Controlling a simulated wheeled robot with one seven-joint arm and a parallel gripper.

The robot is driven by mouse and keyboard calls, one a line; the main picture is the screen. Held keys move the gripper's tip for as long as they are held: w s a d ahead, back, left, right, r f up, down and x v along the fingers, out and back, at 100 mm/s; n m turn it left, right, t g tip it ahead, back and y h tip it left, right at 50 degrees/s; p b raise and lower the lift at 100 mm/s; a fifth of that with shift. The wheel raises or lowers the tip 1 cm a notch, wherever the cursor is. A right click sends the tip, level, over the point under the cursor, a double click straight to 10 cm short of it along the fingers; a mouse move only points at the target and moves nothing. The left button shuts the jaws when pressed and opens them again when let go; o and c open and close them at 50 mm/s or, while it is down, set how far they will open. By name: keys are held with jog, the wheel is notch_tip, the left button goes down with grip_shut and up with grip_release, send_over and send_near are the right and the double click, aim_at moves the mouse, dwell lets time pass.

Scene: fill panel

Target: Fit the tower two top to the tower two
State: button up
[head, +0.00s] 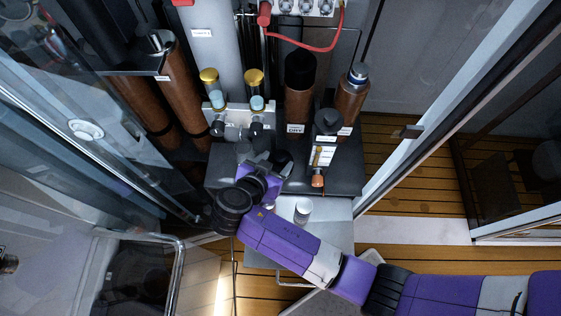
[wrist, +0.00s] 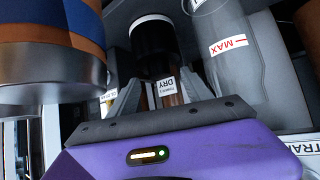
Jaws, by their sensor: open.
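A brown tower with a black upper part (head: 300,72) stands upright at the back in the head view, with a label reading DRY. In the wrist view a dark cylinder (wrist: 152,45) with a white ring and a DRY label lies beyond my gripper (wrist: 158,90). My gripper's fingers are spread, with nothing visibly held between them. A second brown tower (head: 350,105) with a metal and blue top stands to the right. I cannot tell which tower is tower two, nor whether the black part is a separate top. In the head view my wrist hides the fingers.
Two yellow-capped clear cylinders (head: 209,88) stand left of the towers. A small metal cup (head: 303,211) sits on the grey ledge in front. A large blue and orange banded cylinder (wrist: 52,55) is close on the left in the wrist view. A clear MAX-marked tube (wrist: 235,60) is on its right.

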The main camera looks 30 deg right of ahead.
jog(key=shift+x, duration=0.85)
jog(key=shift+c, duration=0.2)
grip_shut()
dwell(0.6)
